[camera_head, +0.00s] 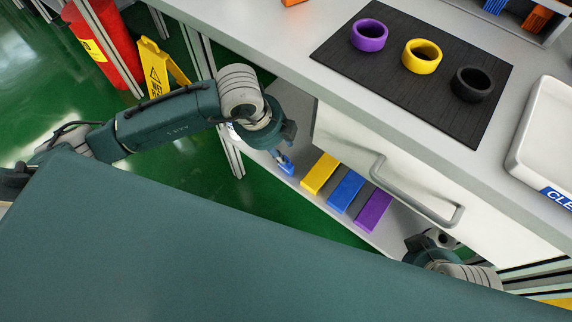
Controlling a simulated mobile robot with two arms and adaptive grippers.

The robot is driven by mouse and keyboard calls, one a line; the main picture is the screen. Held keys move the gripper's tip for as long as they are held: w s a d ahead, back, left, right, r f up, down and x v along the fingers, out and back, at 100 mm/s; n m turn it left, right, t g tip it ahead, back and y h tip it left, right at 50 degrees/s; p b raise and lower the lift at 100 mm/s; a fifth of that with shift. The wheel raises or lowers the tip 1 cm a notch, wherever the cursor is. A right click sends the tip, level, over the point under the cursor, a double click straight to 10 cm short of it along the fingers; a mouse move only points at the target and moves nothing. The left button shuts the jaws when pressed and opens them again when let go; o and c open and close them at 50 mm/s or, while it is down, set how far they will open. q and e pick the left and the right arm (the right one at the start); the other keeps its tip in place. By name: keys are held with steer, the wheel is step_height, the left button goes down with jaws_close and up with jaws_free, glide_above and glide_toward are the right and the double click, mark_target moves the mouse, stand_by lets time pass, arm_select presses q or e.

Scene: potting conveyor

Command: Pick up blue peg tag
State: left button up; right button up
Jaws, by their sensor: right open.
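A small blue piece (285,165), which looks like the blue peg tag, shows at the left end of the low shelf, right at the tip of my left gripper (284,149). The gripper points down at it and overlaps it in the picture. I cannot tell whether its fingers are closed on the piece or only beside it. My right gripper (420,246) is at the lower right, below the drawer handle and partly hidden. It is open, and I see nothing in it.
Yellow (320,174), blue (346,191) and purple (373,211) blocks lie on the low shelf (290,183). A drawer (345,140) with a grey handle (415,198) overhangs them. Above, a black mat (400,90) bears purple, yellow and black rings, beside a white bin (545,135).

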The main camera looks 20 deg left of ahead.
arm_select(q)
steer(key=b+x, duration=0.1)
steer(key=x, duration=0.4)
steer(key=shift+s+f, duration=0.1)
steer(key=shift+f, duration=0.15)
jaws_close()
